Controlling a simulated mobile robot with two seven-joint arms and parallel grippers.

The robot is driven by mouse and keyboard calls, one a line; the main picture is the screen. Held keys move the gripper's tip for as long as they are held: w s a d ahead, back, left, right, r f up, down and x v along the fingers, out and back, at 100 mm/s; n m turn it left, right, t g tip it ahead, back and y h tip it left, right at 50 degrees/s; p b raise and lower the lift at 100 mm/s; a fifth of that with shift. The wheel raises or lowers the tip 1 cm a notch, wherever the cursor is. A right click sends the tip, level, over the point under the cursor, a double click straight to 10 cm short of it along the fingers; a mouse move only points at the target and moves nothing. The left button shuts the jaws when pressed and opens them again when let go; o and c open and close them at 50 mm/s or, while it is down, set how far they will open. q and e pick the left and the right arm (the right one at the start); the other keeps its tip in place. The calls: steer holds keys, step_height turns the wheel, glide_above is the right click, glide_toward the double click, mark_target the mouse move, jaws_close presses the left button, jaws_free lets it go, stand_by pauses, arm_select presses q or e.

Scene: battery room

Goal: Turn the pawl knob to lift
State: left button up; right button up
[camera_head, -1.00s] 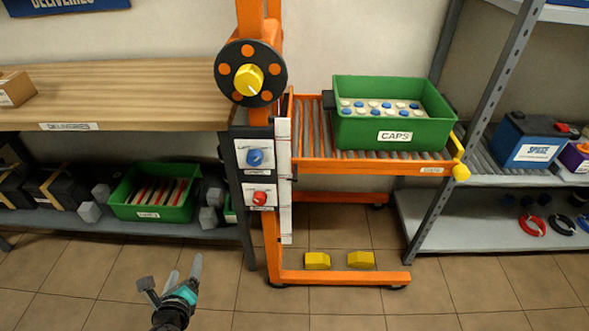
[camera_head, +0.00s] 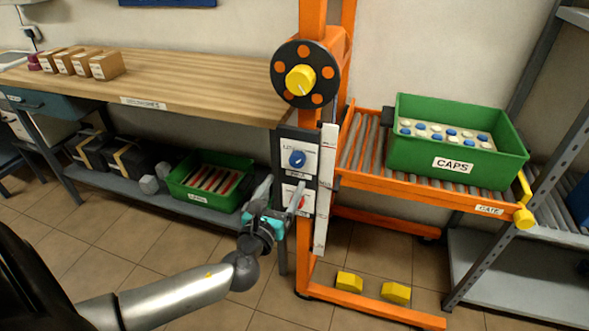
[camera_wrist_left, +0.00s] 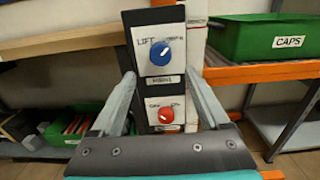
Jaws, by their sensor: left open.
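The blue knob (camera_head: 297,158) sits on the upper white plate of a dark control panel on the orange lift frame. It also shows in the left wrist view (camera_wrist_left: 160,53), with "LIFT" printed at its upper left. Its white mark seems to point to the upper right. A red knob (camera_wrist_left: 166,115) is on the plate below, partly hidden by a finger in the head view. My left gripper (camera_head: 284,190) is open and empty in front of the panel. In the left wrist view its fingers (camera_wrist_left: 160,80) spread either side of the panel, below the blue knob, apparently not touching it.
A black handwheel with a yellow hub (camera_head: 300,79) is above the panel. A wooden bench (camera_head: 190,85) is at left.

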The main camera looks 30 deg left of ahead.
mark_target(296, 165)
arm_select(q)
steer(key=b+x, duration=0.1)
steer(key=x, duration=0.5)
steer(key=shift+w, duration=0.15)
steer(key=shift+w+a, duration=0.1)
steer(key=shift+w, duration=0.6)
arm_select(e)
steer(key=shift+w+a+r, duration=0.45)
steer(key=shift+w+a, duration=0.05)
steer(key=shift+w, duration=0.2)
steer(key=shift+w+a+r, duration=0.45)
steer(key=shift+w+a, duration=0.05)
steer(key=shift+w, duration=0.15)
arm_select(q)
jaws_close()
